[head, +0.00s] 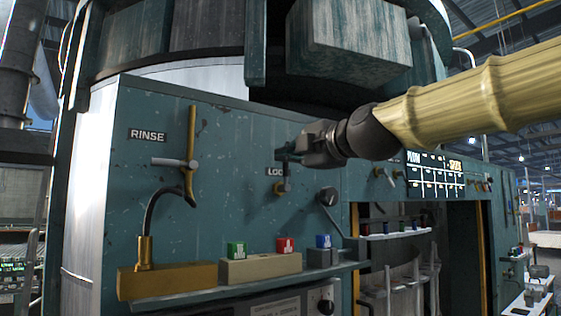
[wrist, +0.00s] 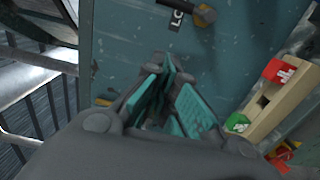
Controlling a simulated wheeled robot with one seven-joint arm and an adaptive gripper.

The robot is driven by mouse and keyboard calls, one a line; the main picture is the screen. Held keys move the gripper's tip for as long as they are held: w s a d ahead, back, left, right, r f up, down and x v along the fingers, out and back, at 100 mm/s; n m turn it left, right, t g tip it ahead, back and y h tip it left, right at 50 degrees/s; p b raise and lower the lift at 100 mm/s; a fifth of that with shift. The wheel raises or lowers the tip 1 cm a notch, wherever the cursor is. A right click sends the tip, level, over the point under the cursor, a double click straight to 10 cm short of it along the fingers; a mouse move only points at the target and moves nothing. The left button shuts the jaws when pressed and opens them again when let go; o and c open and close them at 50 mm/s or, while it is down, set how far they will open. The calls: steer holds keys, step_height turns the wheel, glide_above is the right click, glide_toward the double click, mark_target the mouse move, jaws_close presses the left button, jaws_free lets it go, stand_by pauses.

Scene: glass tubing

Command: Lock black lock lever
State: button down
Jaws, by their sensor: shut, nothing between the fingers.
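The LOCK label (head: 275,171) is on the teal panel, its right end hidden. Just below it is a brass fitting (head: 281,188), with a dark piece beside it that is hard to make out. In the wrist view, the label (wrist: 177,18) is at the top, beside the dark lever (wrist: 182,4) and its brass end (wrist: 205,15). The lever's full angle is not clear. My gripper (head: 284,156) is in front of the panel, just above the label and fitting. Its fingers (wrist: 172,78) are shut and empty, apart from the lever in the wrist view.
A RINSE handle (head: 190,165) with a curved hose is to the left. Another dark-knobbed lever (head: 328,197) is to the right. Below, a ledge (head: 240,287) carries green, red and blue buttons. A large box (head: 350,45) overhangs above.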

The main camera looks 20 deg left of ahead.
mark_target(284, 171)
steer(key=w+a+p, duration=0.1)
steer(key=w+p, duration=0.1)
steer(key=w, duration=0.1)
steer(key=w+a+p, duration=0.2)
steer(key=w, duration=0.1)
steer(key=w+a+p, duration=0.2)
steer(key=w, duration=0.1)
steer(key=shift+w+a+p, duration=0.2)
steer(key=shift+w+p, duration=0.05)
steer(key=shift+p, duration=0.1)
steer(key=shift+d, duration=0.1)
steer(key=shift+w, duration=0.1)
steer(key=shift+w, duration=0.1)
